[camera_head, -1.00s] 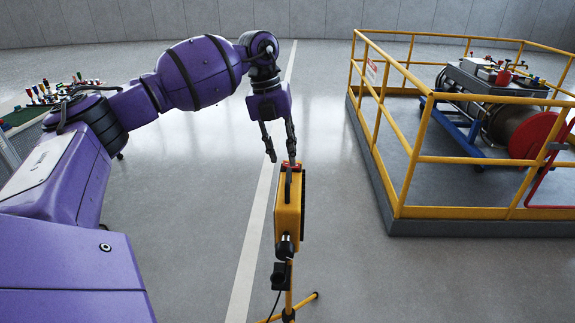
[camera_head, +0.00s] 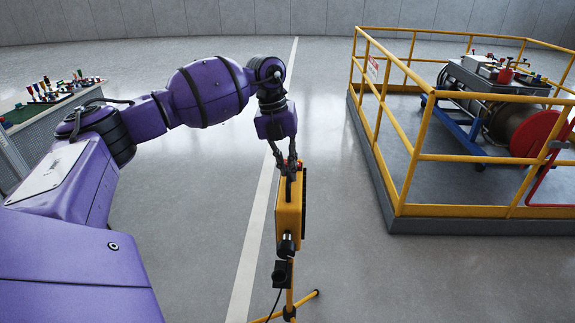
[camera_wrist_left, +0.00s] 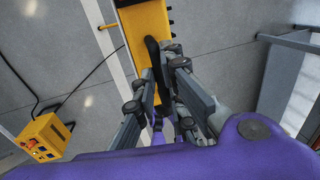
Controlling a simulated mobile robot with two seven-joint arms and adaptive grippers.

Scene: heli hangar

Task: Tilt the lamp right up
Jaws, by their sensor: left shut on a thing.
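The yellow lamp (camera_head: 289,212) stands on a yellow tripod (camera_head: 290,296) in the middle of the head view, its flat housing seen nearly edge-on and upright. A black handle runs along its near side. My left gripper (camera_head: 288,170) reaches down from above and is shut at the top of the lamp. In the left wrist view the fingers of the left gripper (camera_wrist_left: 163,92) close around the lamp's black handle (camera_wrist_left: 153,55), with the yellow housing (camera_wrist_left: 147,27) behind it. The fingertips partly hide the handle. My right gripper is not in view.
A yellow railing (camera_head: 415,155) encloses a platform with machinery (camera_head: 500,100) at the right. A bench with colourful items (camera_head: 55,92) stands at the far left. A yellow control box (camera_wrist_left: 43,138) with a cable shows in the left wrist view. The floor around the tripod is clear.

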